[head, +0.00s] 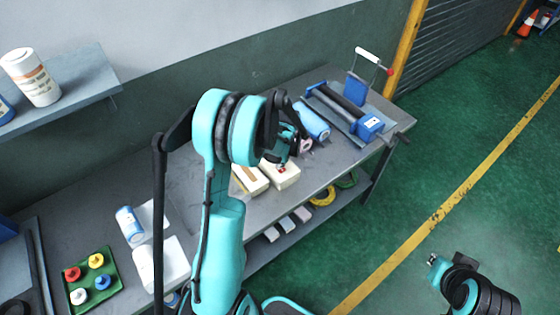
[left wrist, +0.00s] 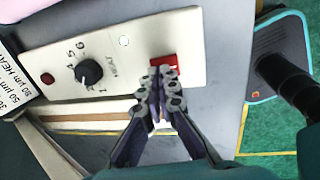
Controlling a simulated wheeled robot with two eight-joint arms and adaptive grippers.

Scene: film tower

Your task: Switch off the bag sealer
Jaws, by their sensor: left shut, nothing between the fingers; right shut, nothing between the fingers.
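The bag sealer (head: 289,180) is a cream unit on the grey bench, partly hidden behind my left arm. In the left wrist view its control panel (left wrist: 122,32) has a black numbered dial (left wrist: 89,71), a small round red part (left wrist: 47,79) and a red switch (left wrist: 165,61). My left gripper (left wrist: 159,74) is shut and empty. Its fingertips are right at the red switch and cover its lower part; I cannot tell whether they touch it or which way it is set. My right gripper (head: 435,261) is shut and empty, low over the floor at the right.
A blue roller device (head: 345,105) stands at the bench's far end, with a blue roll (head: 312,121) beside it. A green tray (head: 92,283) with coloured knobs and a white bottle (head: 130,225) are at the left. The green floor on the right is mostly clear.

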